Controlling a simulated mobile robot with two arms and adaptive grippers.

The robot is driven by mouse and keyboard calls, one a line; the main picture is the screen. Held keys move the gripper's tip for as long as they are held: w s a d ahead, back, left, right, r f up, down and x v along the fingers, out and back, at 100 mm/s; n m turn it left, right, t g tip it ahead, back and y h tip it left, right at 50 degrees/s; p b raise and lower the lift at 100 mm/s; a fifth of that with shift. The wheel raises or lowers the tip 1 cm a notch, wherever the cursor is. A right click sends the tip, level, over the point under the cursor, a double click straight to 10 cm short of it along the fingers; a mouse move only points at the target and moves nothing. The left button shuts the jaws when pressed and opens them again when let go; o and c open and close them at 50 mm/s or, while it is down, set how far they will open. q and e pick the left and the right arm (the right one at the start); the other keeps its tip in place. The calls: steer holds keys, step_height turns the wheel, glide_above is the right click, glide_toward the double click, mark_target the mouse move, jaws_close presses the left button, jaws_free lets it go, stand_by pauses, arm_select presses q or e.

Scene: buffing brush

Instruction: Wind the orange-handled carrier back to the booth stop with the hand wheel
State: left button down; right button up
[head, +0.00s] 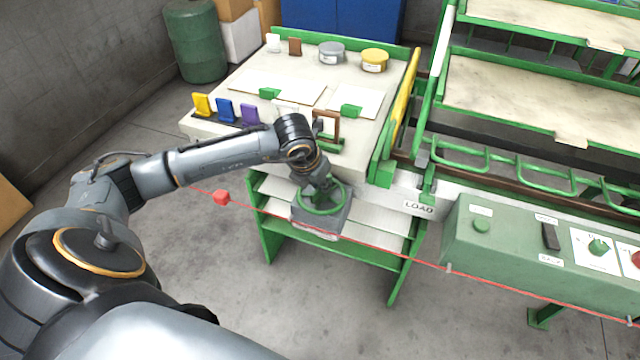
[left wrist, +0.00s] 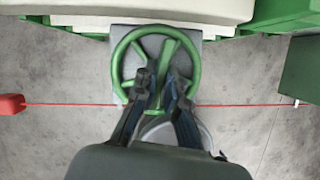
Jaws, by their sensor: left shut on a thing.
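The green hand wheel (head: 321,212) sits on a grey housing at the front of the bench, left of the LOAD label. It also shows in the left wrist view (left wrist: 115,66), with my left gripper (left wrist: 161,82) over its middle. In the head view my left gripper (head: 320,187) reaches down onto the wheel from above. It is shut on the wheel; which part lies between the fingers is hard to make out. I cannot make out an orange-handled carrier; several green-framed holders (head: 460,155) hang along the rail at right. My right gripper is not in view.
A red cord (head: 380,247) with a red tag (head: 221,198) runs across in front of the wheel. A green control box (head: 481,240) with buttons stands at right. The bench top (head: 225,128) carries coloured tabs, tins and a brown frame (head: 327,124).

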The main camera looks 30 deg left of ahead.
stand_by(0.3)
arm_select(q)
steer(key=c, duration=1.4)
jaws_free()
steer(key=v, duration=1.2)
